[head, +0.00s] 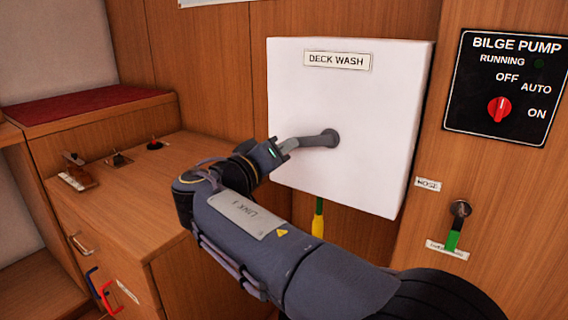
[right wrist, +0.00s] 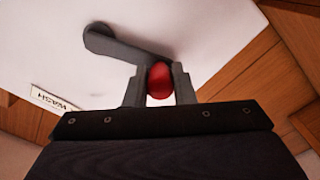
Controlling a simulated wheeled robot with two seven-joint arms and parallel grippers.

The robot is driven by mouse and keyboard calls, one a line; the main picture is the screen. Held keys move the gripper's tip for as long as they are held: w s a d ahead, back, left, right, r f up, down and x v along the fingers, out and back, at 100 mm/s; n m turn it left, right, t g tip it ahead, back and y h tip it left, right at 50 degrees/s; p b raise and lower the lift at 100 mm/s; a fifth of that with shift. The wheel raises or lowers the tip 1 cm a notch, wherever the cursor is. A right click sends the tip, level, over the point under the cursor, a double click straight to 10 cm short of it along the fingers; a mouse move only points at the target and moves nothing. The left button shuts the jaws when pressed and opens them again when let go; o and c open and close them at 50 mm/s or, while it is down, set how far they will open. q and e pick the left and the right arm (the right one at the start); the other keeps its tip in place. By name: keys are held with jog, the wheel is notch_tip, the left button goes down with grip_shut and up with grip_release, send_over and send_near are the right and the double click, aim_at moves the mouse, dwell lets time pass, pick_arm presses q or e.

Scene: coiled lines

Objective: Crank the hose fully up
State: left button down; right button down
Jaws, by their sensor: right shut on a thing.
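A white box labelled DECK WASH (head: 345,95) is fixed to the wooden wall. A grey crank arm (head: 318,140) comes from a hub on its front face and points left in the head view. My right gripper (head: 281,148) is at the outer end of the crank. In the right wrist view the gripper (right wrist: 159,85) is shut on the crank's red knob (right wrist: 160,80), with a finger on each side. A green hose with a yellow nozzle (head: 318,226) hangs below the box, partly hidden by my right arm. My left gripper is not in view.
A black BILGE PUMP panel (head: 506,88) with a red knob is at the right. Below it is a green-handled lever (head: 454,235) near a HOSE label (head: 428,184). A wooden counter (head: 125,205) with small fittings stands at the left.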

jog(key=shift+a+r, duration=0.1)
jog(key=shift+r, duration=0.2)
jog(key=c, duration=1.2)
grip_release()
jog(key=shift+f, duration=0.1)
jog(key=p+v, duration=0.1)
jog(key=v, duration=0.6)
jog(key=shift+s+a, duration=0.25)
jog(key=shift+s, duration=0.05)
